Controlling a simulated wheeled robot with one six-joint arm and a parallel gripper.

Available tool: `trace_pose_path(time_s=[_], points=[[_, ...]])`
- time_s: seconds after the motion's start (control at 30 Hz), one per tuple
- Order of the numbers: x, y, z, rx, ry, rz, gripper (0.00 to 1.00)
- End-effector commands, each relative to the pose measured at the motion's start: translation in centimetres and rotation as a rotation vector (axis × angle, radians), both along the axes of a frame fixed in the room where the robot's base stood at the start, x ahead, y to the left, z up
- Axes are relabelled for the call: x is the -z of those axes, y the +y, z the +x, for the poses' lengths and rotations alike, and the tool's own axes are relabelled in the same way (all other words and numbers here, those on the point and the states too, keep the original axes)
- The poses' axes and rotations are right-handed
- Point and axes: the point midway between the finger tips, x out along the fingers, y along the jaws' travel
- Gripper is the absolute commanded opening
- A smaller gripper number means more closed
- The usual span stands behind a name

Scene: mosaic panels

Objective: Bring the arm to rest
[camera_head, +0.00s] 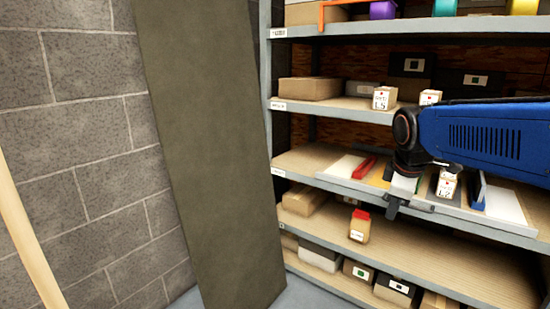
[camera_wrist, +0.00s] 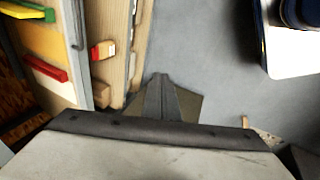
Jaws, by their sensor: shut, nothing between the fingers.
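My blue arm reaches in from the right in the head view. My gripper (camera_head: 392,208) hangs at its end, pointing down, in front of the edge of the middle shelf (camera_head: 310,160). In the wrist view the dark fingers of my gripper (camera_wrist: 161,90) are together with nothing between them. Below them there is grey floor (camera_wrist: 210,60), and the shelf fronts run along the left.
The metal rack (camera_head: 268,110) holds boxes on several levels. A red-capped container (camera_head: 359,228) stands on the shelf below my gripper. A small labelled box (camera_head: 447,186) stands near the arm. A dark panel (camera_head: 205,140) leans against the block wall (camera_head: 80,130).

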Motion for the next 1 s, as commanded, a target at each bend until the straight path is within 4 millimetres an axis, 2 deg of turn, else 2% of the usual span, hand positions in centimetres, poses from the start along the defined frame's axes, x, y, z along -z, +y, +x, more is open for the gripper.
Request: trace_pose_path(time_s=[0.03, 0.2, 0.5, 0.6, 0.8, 1.0], points=[[0.4, 0.0, -1.9, 0.057, -0.010, 0.027, 0.00], [2.4, 0.1, -7.4, 0.273, -0.036, 0.132, 0.00], [7.3, 0.5, -16.4, 0.652, -0.073, 0.321, 0.00], [9.0, 0.6, -18.8, 0.762, -0.081, 0.377, 0.00], [11.3, 0.8, -21.5, 0.904, -0.090, 0.447, 0.00], [11.8, 0.9, -22.1, 0.934, -0.090, 0.462, 0.00]])
